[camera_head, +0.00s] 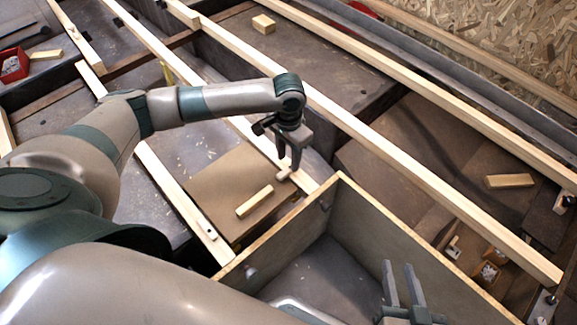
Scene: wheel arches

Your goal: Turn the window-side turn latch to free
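A brown board panel (215,188) lies between two pale wooden beams. A small pale wooden block (284,174), which looks like a turn latch, is at the panel's right edge beside the beam. My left gripper (289,163) points down just above this block with its two fingers apart. I cannot tell whether the fingers touch it. A dark knob (209,233) sits on the left beam, at the panel's other side. I cannot tell which of these is the window-side latch. My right gripper (403,272) is open and empty at the bottom, its fingers pointing up the picture.
A loose wooden bar (255,201) lies on the panel. An open wooden box (385,235) stands at the lower middle, next to my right gripper. Long beams (420,175) cross the view. Wooden blocks (263,23) and a red bin (13,65) lie farther off.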

